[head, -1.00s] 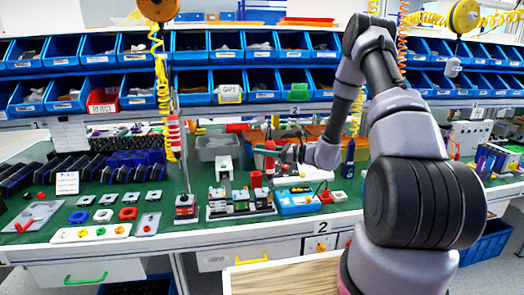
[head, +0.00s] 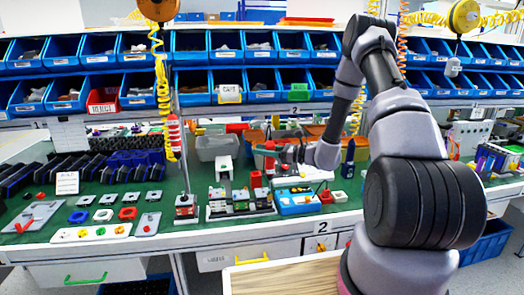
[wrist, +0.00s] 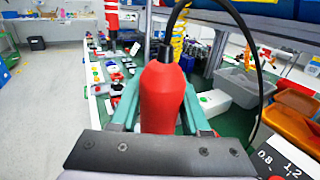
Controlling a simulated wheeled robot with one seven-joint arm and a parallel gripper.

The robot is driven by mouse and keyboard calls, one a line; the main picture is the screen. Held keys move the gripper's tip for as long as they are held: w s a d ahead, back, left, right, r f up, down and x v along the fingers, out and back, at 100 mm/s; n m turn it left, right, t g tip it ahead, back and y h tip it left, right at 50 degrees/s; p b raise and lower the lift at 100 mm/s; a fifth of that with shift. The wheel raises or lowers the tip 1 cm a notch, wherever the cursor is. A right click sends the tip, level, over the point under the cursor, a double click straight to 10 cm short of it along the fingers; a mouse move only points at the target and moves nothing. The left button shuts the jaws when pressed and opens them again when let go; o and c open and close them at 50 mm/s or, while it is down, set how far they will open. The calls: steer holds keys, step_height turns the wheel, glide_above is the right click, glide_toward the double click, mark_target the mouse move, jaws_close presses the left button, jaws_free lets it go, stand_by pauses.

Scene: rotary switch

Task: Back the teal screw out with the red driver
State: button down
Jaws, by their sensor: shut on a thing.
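The red driver (wrist: 163,98) stands large in the middle of the wrist view, with a dark tip at its upper end. My gripper (wrist: 160,118) is shut on it, with one teal finger along each side. In the head view my gripper (head: 280,151) holds the red driver (head: 269,160) in the air above the middle of the bench. The driver is small there and its lower end is hard to make out. I cannot pick out the teal screw in either view.
A blue box with knobs (head: 297,203) and a terminal block unit (head: 240,206) stand on the green bench below my gripper. A red cylinder (head: 256,180) stands nearby. A grey bin (head: 215,148) is behind. A black cable (wrist: 256,70) arcs beside the driver.

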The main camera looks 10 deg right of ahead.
steer(key=shift+f, duration=0.6)
steer(key=shift+r, duration=0.25)
stand_by(4.4)
steer(key=shift+r, duration=2.25)
